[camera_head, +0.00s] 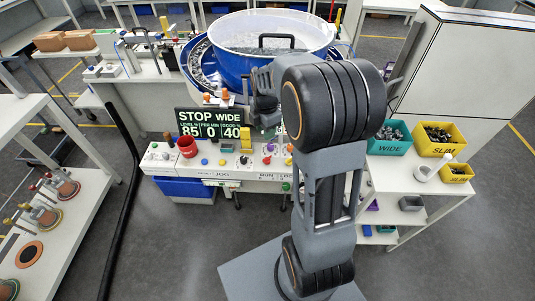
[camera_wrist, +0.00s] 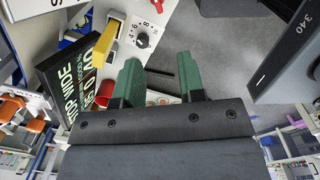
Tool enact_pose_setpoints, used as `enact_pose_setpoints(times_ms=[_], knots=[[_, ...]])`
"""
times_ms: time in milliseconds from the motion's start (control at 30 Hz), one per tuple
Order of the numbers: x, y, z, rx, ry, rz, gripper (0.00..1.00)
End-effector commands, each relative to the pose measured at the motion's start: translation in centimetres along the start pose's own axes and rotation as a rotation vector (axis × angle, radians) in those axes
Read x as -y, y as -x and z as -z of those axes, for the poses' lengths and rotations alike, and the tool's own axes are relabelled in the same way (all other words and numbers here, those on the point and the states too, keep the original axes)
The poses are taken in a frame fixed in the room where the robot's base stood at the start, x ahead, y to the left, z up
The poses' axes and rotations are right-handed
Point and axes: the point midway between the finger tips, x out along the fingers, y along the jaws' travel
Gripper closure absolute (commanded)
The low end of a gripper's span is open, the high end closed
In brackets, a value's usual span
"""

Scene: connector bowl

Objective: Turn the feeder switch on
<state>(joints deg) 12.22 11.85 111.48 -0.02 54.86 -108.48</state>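A white control panel (camera_head: 220,163) with several coloured buttons and knobs stands below the bowl feeder (camera_head: 225,62). I cannot tell which control is the feeder switch. A display (camera_head: 209,123) behind the panel reads STOP WIDE, with 85, 0 and 40; it also shows in the wrist view (camera_wrist: 72,75). My gripper (camera_head: 266,118) hangs over the back of the panel, right of the display. In the wrist view its two green fingers (camera_wrist: 160,78) are apart with nothing held between them. A numbered dial knob (camera_wrist: 142,40) and a yellow block (camera_wrist: 104,42) lie beyond the fingers.
A green WIDE bin (camera_head: 389,139) and yellow SLIM bins (camera_head: 438,139) stand right. My arm hides part of the panel. A white cabinet (camera_head: 460,75) stands behind right.

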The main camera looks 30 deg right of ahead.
Motion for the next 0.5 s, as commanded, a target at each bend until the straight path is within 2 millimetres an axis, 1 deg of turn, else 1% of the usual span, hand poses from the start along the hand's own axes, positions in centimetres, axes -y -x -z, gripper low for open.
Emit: enact_pose_setpoints(times_ms=[100, 267, 367, 500], knots=[[-0.6, -1.0, -0.8, -0.008, 0.099, 0.021, 0.64], [-0.8, -2.5, -1.2, -0.014, 0.158, 0.031, 0.64], [-0.8, -4.0, -1.1, -0.015, 0.165, 0.034, 0.64], [-0.7, -6.8, -1.1, -0.015, 0.163, 0.035, 0.64]])
